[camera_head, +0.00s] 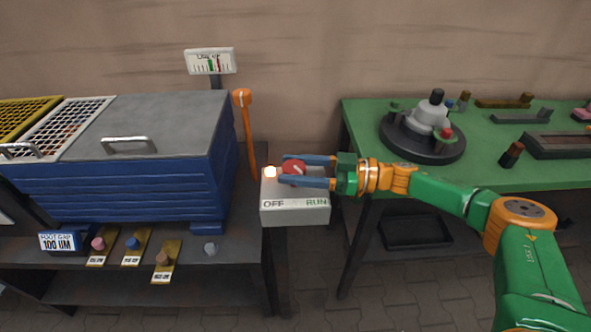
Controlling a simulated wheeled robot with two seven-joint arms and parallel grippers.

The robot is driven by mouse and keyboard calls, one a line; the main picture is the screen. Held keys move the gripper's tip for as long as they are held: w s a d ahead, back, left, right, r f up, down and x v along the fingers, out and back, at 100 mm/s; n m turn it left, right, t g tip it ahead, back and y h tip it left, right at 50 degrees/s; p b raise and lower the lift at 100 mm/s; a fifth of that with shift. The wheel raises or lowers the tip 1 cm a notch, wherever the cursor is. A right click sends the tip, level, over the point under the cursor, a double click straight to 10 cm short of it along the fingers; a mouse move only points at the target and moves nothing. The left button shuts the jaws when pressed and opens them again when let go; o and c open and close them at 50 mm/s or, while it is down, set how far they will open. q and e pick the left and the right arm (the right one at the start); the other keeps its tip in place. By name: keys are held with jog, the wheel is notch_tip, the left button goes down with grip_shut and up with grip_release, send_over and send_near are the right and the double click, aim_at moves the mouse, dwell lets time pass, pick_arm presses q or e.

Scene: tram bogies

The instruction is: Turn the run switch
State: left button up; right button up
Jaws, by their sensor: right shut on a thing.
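The run switch is a red knob (293,167) on top of a pale grey box (294,212). The box front reads OFF at the left and RUN in green at the right. A lit lamp (270,172) glows on the box top, left of the knob. My right gripper (288,170) reaches in from the right with blue fingers shut on the red knob. The fingers partly cover the knob, so its exact turn angle is hard to tell. My left gripper is not in view.
A blue machine (110,190) with a grey lid stands left on a dark bench. An orange lever (247,135) rises close to the switch box. A green table (480,175) with a round fixture (422,138) and several parts stands at right, under my right arm.

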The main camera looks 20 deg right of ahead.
jog(key=shift+r+n+g+y, duration=0.2)
jog(key=shift+n+g+y, duration=0.1)
jog(key=shift+n+g, duration=0.3)
jog(key=o, duration=1.1)
jog(key=shift+o, duration=1.3)
jog(key=shift+a, duration=0.15)
jog(key=shift+f, duration=0.1)
jog(key=b+v, duration=0.2)
jog(key=v, duration=0.4)
jog(key=shift+w+f, duration=0.1)
jog(key=shift+d, duration=0.6)
jog(key=shift+s, duration=0.25)
